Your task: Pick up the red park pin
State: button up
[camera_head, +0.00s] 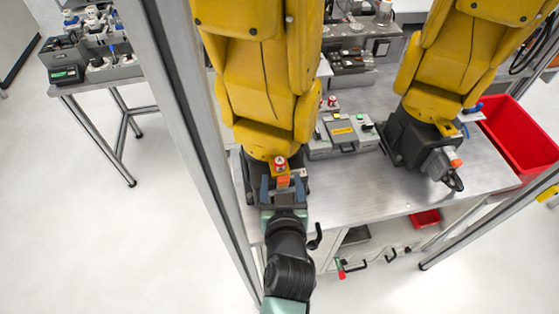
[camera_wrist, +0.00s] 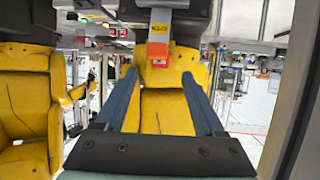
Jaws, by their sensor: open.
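A red-orange block (camera_head: 282,182), which looks like the red park pin, is at the base of the left yellow arm. In the wrist view the red block (camera_wrist: 157,50) is at the end of a light grey bar with a yellow label. My gripper (camera_head: 281,184) is open, with its blue-grey fingers on either side of the block in the head view. In the wrist view the block appears just beyond the gripper's fingertips (camera_wrist: 157,74), centred between them. I cannot tell whether a finger touches it.
The left yellow arm (camera_head: 262,75) and right yellow arm (camera_head: 437,55) stand on a metal table (camera_head: 350,197). A metal frame post (camera_head: 185,110) rises close left of my arm. A grey control box (camera_head: 343,133) and a red bin (camera_head: 517,140) are to the right.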

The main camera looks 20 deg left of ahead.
aim_at(280, 166)
jog(key=shift+r+p+x, duration=0.15)
jog(key=shift+p+x, duration=0.35)
jog(key=shift+x, duration=0.55)
jog(key=shift+r+p+x, duration=0.1)
jog(key=shift+p+x, duration=0.35)
jog(key=shift+x, duration=1.45)
grip_shut()
